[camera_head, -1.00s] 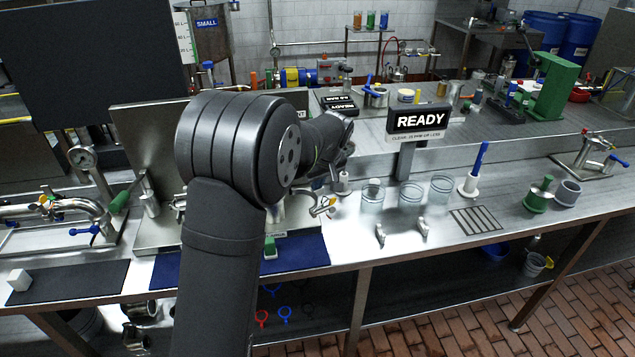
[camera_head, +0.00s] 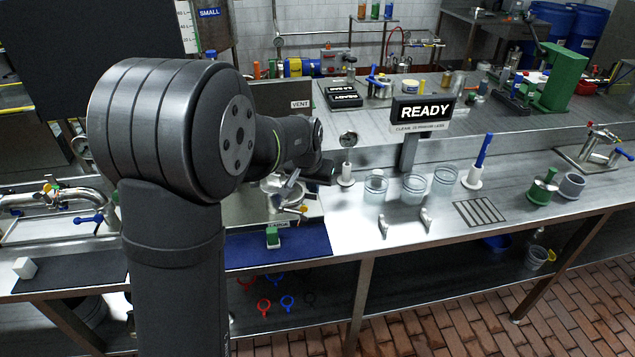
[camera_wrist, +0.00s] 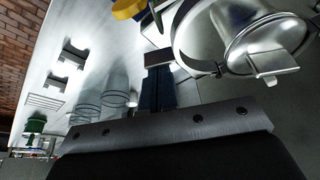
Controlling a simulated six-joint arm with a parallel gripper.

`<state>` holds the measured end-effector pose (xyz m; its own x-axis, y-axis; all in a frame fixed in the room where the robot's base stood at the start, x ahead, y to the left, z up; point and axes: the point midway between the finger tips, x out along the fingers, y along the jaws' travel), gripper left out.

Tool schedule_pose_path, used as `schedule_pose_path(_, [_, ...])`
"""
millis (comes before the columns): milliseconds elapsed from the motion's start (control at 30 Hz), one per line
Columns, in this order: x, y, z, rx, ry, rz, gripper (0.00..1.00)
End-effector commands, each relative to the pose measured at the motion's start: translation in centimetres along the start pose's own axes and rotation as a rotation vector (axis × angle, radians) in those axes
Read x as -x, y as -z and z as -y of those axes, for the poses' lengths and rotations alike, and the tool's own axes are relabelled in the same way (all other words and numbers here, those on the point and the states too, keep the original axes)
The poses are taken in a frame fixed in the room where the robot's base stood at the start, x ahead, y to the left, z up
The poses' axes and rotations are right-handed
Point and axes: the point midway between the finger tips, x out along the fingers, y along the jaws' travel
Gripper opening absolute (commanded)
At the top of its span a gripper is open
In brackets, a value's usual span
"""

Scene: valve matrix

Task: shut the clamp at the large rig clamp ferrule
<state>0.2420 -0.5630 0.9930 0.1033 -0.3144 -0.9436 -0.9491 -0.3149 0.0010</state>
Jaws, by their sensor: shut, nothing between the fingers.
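The large rig (camera_head: 270,208) stands behind the label reading LARGE and is partly hidden by my arm. Its ferrule (camera_head: 284,186) has metal clamp parts around it. In the wrist view the rounded metal ferrule body (camera_wrist: 245,30) is at the upper right. A curved clamp band (camera_wrist: 178,42) lies beside it, with a gap between band and body. A metal tab (camera_wrist: 272,66) sticks out at the ferrule's near side. My gripper (camera_head: 328,172) is just right of the ferrule. Its dark fingers (camera_wrist: 158,72) are shut and empty, close to the clamp band. I cannot tell whether they touch.
A yellow handle (camera_wrist: 130,8) is beyond my fingertips. The READY sign (camera_head: 422,112) stands behind the beakers.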

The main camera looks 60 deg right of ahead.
Motion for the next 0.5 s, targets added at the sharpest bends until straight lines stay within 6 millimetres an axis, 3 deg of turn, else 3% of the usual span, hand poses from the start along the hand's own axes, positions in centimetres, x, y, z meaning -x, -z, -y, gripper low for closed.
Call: schedule_pose_path(500, [0.9,-2.6,2.6,-0.458,-0.162,0.001,0.00])
